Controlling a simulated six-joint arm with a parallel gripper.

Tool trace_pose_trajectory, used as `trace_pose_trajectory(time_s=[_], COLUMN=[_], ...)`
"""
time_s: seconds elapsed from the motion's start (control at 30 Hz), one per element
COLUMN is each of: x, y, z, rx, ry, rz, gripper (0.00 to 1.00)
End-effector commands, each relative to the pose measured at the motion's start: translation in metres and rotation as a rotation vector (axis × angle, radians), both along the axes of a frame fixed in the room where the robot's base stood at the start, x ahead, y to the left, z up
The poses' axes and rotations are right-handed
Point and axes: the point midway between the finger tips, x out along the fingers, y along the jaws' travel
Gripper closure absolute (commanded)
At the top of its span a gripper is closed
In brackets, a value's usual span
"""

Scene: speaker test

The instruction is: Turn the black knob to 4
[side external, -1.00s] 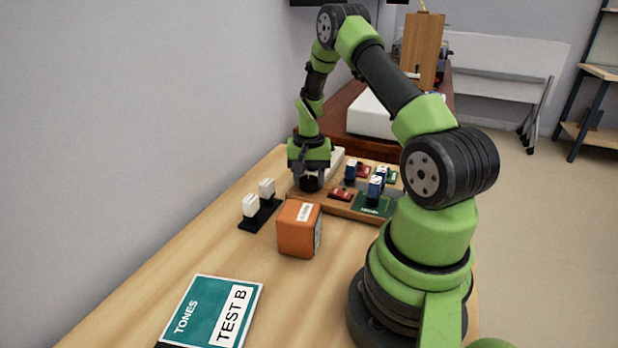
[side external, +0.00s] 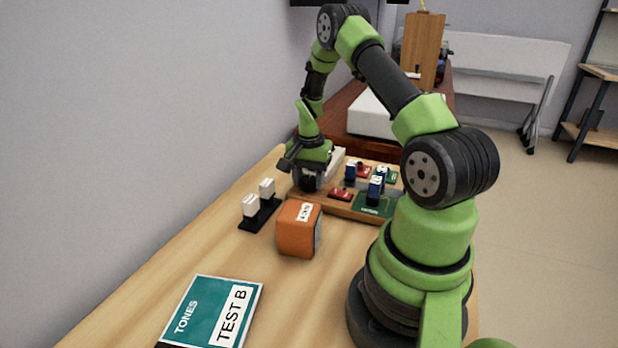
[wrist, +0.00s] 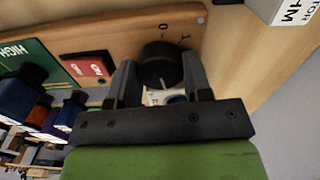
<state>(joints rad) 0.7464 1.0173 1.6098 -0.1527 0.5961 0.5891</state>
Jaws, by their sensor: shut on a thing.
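The black knob (wrist: 158,64) stands on the wooden board (wrist: 120,38) between my gripper's fingers. My gripper (wrist: 158,78) is shut on it, with one finger on each side. Small marks on the board next to the knob include a 0 and a 1; no 4 can be read. In the side external view, my gripper (side external: 309,180) is at the left end of the board (side external: 341,207), and it mostly hides the knob.
An orange box (side external: 297,232) stands in front of the board. A black stand with two white blocks (side external: 257,212) is at its left. Blue parts (side external: 375,187) and a red switch (side external: 340,194) sit on the board. A teal TONES booklet (side external: 208,311) lies nearer.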

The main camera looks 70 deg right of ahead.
Motion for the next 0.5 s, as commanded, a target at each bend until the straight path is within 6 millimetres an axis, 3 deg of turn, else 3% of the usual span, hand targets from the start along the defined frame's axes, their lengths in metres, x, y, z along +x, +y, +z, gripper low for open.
trace_pose_trajectory(time_s=[0.07, 0.1, 0.13, 0.5], x=[-0.0004, -0.0004, -0.0004, 0.0003], y=[0.0004, 0.0004, 0.0004, -0.0002], z=[0.0008, 0.0007, 0.0007, 0.0084], rx=[0.002, 0.002, 0.002, -0.001], ry=[0.001, 0.001, 0.001, -0.001], rz=[-0.002, -0.002, -0.002, 0.000], gripper=[0.79, 0.48, 0.44, 0.44])
